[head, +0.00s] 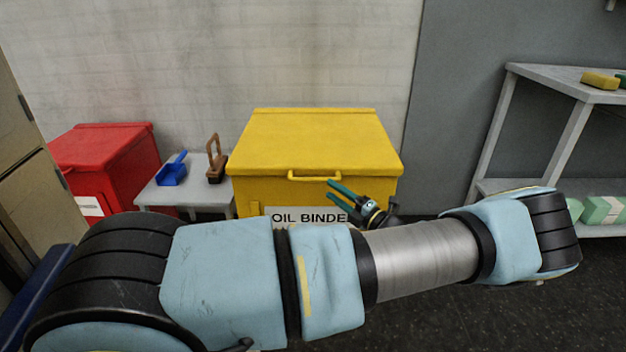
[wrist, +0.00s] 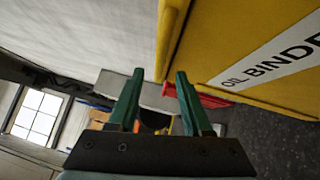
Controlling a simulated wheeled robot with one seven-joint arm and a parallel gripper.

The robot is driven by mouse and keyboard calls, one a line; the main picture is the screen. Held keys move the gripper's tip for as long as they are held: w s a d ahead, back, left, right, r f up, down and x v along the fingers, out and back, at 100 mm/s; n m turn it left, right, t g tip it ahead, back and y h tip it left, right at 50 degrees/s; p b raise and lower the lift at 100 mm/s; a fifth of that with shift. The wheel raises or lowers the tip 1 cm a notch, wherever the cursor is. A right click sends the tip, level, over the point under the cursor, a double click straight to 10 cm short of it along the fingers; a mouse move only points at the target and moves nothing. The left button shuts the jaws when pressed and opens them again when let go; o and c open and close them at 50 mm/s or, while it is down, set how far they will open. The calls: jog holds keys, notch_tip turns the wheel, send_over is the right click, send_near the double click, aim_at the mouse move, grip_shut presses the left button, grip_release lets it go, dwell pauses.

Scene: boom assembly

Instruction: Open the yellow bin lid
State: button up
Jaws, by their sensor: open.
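The yellow bin (head: 250,195) stands against the wall, with its sloped lid (head: 315,135) shut. A yellow handle (head: 314,176) sits at the lid's front edge. A label reading "OIL BINDE" (head: 306,216) is on the bin's front, and its lower part is hidden by my arm. My gripper (head: 331,189) has green fingers, is open and empty, and is in front of the bin, a little below and right of the handle. In the wrist view my gripper (wrist: 160,75) shows its two fingers apart, with the bin's yellow front (wrist: 225,45) at upper right.
A red bin (head: 110,160) stands at the left. A small grey table (head: 190,195) beside it holds a blue scoop (head: 173,170) and a brown brush (head: 215,160). A grey shelf (head: 545,78) is at the right. Dark floor (head: 480,310) lies in front.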

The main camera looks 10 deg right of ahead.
aim_at(316, 180)
jog(key=x, duration=0.7)
jog(key=shift+w+a, duration=0.1)
jog(key=shift+c, duration=0.2)
grip_shut()
dwell(1.1)
